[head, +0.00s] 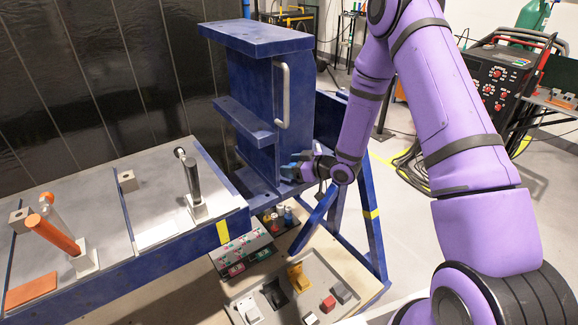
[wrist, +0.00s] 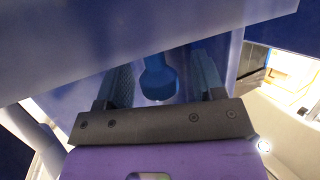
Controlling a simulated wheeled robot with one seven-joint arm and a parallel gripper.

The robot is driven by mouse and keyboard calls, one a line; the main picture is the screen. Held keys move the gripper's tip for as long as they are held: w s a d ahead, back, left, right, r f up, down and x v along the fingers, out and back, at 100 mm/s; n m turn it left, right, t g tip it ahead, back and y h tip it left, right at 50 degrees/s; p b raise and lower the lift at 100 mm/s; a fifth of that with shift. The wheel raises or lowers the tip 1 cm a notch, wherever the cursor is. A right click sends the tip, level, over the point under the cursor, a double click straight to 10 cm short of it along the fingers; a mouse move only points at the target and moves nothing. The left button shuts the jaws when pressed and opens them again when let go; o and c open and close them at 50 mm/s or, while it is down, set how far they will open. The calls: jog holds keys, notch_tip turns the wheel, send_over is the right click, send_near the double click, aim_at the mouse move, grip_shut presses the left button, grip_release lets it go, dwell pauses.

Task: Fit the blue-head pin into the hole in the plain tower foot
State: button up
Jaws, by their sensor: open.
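My gripper (head: 289,167) is at the foot of the blue tower (head: 250,95), low on its right side, in the head view. In the wrist view the gripper (wrist: 165,85) is open, with one finger on each side of the blue-head pin (wrist: 160,80). The pin's round blue head shows between the fingers, with a gap on both sides. A blue edge of the tower (wrist: 130,45) crosses the picture just beyond. The pin's lower part and the hole in the foot are hidden, so I cannot tell how deep the pin sits.
A blue table with a grey top (head: 150,165) stands at the left, holding an orange lever (head: 52,235) and a black-and-silver lever (head: 192,178). Below is a tray of small blocks (head: 290,290). A pale handle (head: 282,95) sticks out from the tower above my gripper.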

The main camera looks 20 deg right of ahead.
jog(key=v, duration=0.9)
jog(key=shift+s+d+r, duration=0.2)
jog(key=shift+s+d, duration=0.05)
